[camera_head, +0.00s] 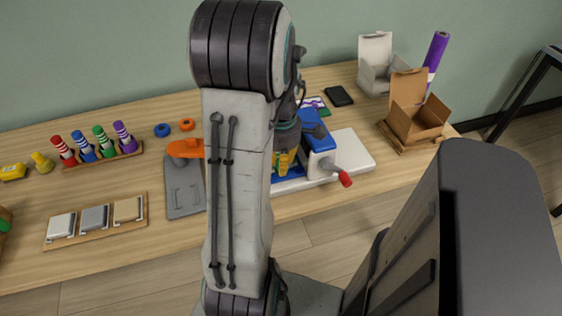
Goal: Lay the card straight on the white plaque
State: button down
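A white plaque (61,225) lies at the left end of a wooden tray, beside a grey one (95,218) and a tan one (127,210). A small card with purple, white and green on it (315,104) lies towards the back of the table; it is partly hidden by my arm, and I cannot be sure it is the task's card. My gripper (286,162) is largely hidden behind my arm, over the blue device. Its fingers are not clear, and I cannot see whether it holds anything.
A blue device with a red-tipped handle (345,180) stands on a white base (352,152). A grey board (184,188) with an orange part lies left of my arm. Striped pegs (104,141) stand behind the tray. Open boxes (417,122) are at the right.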

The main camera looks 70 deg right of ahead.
jog(key=shift+f+b, duration=0.3)
jog(key=shift+f, duration=0.1)
jog(key=c, duration=1.1)
grip_release()
jog(key=shift+r, duration=0.1)
notch_tip(320, 180, up, 12)
jog(key=shift+m, duration=0.3)
